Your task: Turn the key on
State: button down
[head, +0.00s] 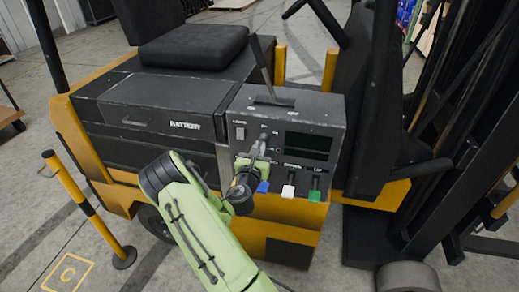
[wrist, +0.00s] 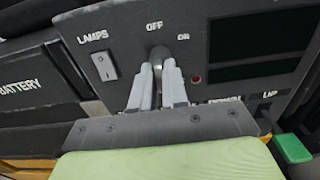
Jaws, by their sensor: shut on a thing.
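The key (wrist: 158,53) sits in the control panel (wrist: 225,92) just below the OFF label, with the ON label to its upper right. Only its rounded grey top shows; my fingers hide the rest, and its exact angle is hard to tell. My gripper (wrist: 158,72) is shut on the key, one pale finger on each side. In the head view my gripper (head: 260,147) reaches the front of the dark panel (head: 318,112) on the yellow and black truck, and the key is too small to make out there.
A lamps switch (wrist: 104,66) is left of the key and a small dark red light (wrist: 196,79) is right of it. Below are blue (head: 263,186), white (head: 288,190) and green (head: 314,195) levers. A striped post (head: 88,208) stands at left.

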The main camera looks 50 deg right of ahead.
jog(key=shift+m, duration=0.3)
jog(key=m+b, duration=0.3)
jog(key=m, duration=0.2)
jog(key=m+b, duration=0.4)
jog(key=m, duration=0.2)
jog(key=shift+s+f, duration=0.15)
jog(key=shift+f, duration=0.05)
jog(key=shift+m, duration=0.3)
jog(key=c, duration=1.2)
grip_release()
jog(key=shift+c, duration=0.2)
